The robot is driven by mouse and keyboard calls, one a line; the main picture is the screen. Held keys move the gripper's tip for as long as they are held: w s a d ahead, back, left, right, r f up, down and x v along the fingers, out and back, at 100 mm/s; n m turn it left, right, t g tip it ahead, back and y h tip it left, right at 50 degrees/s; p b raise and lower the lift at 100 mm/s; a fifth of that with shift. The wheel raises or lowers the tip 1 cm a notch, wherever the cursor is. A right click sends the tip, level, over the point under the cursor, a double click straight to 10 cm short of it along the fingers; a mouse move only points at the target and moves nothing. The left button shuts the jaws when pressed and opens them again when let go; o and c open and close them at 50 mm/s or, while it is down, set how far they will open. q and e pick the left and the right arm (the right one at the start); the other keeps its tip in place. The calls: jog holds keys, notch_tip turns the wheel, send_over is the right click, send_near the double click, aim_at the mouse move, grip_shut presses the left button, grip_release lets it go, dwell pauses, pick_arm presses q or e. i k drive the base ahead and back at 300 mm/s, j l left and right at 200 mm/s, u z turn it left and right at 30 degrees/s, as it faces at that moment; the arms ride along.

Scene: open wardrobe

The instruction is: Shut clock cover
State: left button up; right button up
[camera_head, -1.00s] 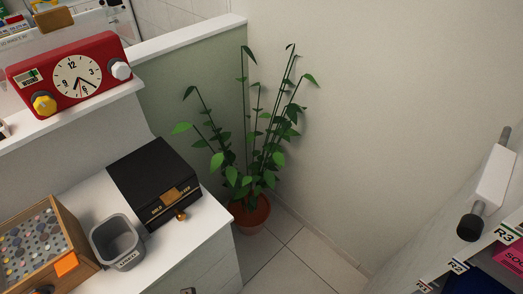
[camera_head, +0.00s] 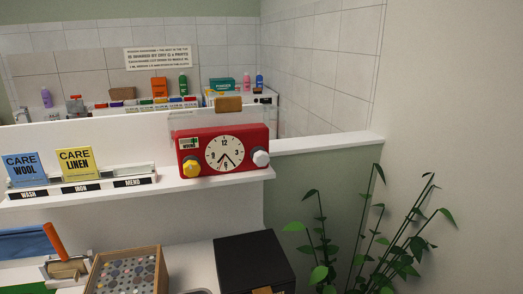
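The red clock (camera_head: 247,148) stands on a white ledge near the middle of the view. It has a round cream dial, a yellow knob at its lower left, a white knob at its right and a small green-and-white label. A clear cover (camera_head: 190,119) stands raised above and behind the clock's top, with a brown tab (camera_head: 228,104) at its upper edge. The dial is uncovered. Neither of my grippers is in view.
Blue and yellow care cards (camera_head: 76,163) stand on the ledge (camera_head: 120,192) left of the clock. Below are a button tray (camera_head: 150,268) and a black box (camera_head: 255,262). A leafy plant (camera_head: 375,240) stands at the right. Bottles and a sign are behind.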

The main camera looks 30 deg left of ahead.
aim_at(230, 105)
jog(key=u, duration=1.3)
